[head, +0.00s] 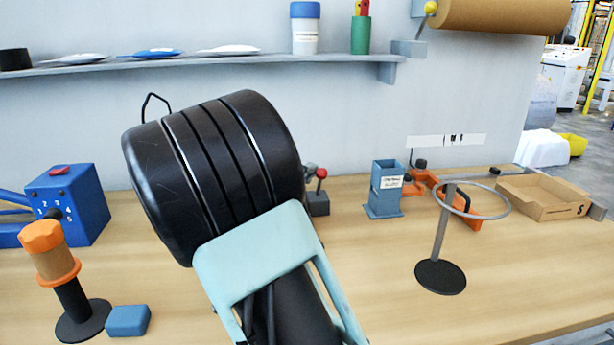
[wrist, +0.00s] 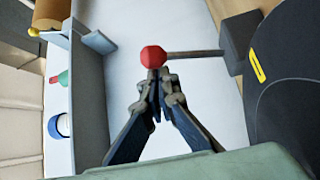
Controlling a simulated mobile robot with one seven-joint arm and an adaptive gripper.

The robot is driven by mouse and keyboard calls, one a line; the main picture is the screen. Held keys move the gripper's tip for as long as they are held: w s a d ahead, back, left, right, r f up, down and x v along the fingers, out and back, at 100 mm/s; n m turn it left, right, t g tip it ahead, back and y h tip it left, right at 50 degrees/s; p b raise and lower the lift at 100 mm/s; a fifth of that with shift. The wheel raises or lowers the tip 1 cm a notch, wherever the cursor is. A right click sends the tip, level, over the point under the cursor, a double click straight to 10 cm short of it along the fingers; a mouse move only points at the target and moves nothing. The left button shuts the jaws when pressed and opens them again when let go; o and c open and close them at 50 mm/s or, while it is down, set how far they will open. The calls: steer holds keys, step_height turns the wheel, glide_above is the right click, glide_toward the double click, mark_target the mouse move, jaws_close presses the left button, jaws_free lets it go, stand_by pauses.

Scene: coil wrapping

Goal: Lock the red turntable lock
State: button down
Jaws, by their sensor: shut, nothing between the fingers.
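The red lock shows as a red knob (wrist: 153,56) on a thin grey rod that runs right to a dark block (wrist: 236,48) in the wrist view. In the head view the red knob (head: 321,172) stands above its dark block (head: 318,204) on the bench, just right of my arm. My gripper (wrist: 158,80) is shut and empty, its fingertips pointing at the knob and just below it in the wrist picture. I cannot tell whether they touch. In the head view my arm hides the gripper.
A dark round body with a yellow mark (wrist: 258,66) lies right of the lock in the wrist view. On the bench (head: 370,280) are a blue holder (head: 386,188), a ring stand (head: 440,278), a cardboard tray (head: 540,195) and a blue box (head: 75,205). A shelf (head: 220,63) runs along the wall.

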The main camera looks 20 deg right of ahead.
steer(key=shift+s+f, duration=0.15)
steer(key=shift+s, duration=0.1)
stand_by(0.5)
steer(key=shift+a, duration=0.1)
steer(key=v, duration=1.2)
